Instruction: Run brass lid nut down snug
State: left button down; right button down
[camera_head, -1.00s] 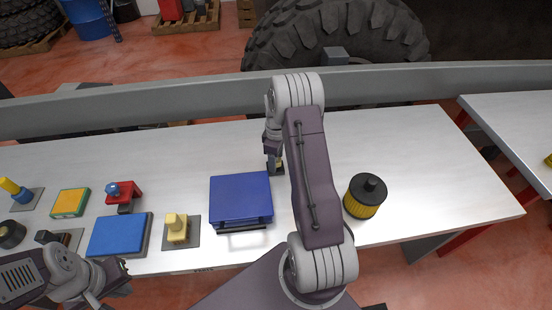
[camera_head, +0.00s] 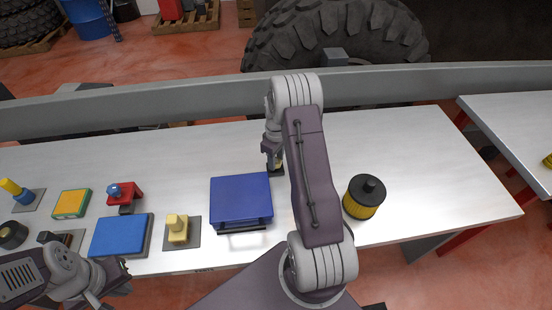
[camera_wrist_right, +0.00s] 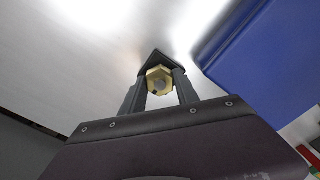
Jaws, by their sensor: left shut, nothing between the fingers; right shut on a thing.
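My right gripper (camera_head: 274,166) is shut on the brass lid nut (camera_wrist_right: 159,80), just beyond the upper right corner of the blue box. In the right wrist view the gold hexagonal nut sits between the two fingers (camera_wrist_right: 160,90), with a grey round end showing at its middle. A dark piece (camera_wrist_right: 152,58) shows right behind the nut; I cannot tell how far the nut is run down. In the head view the nut is mostly hidden by the gripper. My left gripper (camera_head: 122,273) is shut and empty at the table's front left edge.
The blue box (camera_head: 240,195) stands close to the right gripper; it also shows in the right wrist view (camera_wrist_right: 255,50). A black and yellow filter (camera_head: 364,196) stands right of my arm. Several parts, including a blue pad (camera_head: 120,235), fill the left. The table's back is clear.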

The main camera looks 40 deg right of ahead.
jog(key=m+p, duration=0.1)
jog(key=m, duration=0.3)
jog(key=shift+r+m, duration=0.15)
jog(key=shift+m, duration=0.15)
jog(key=m+p, duration=0.1)
jog(key=m, duration=0.3)
jog(key=shift+w+m, duration=0.1)
jog(key=shift+m, duration=0.2)
jog(key=m, duration=0.4)
jog(key=shift+d+m+p, duration=0.1)
jog(key=shift+m+p, duration=0.2)
jog(key=shift+w+m, duration=0.1)
jog(key=shift+m, duration=2.1)
jog(key=c, duration=1.1)
grip_release()
jog(key=shift+o, duration=1)
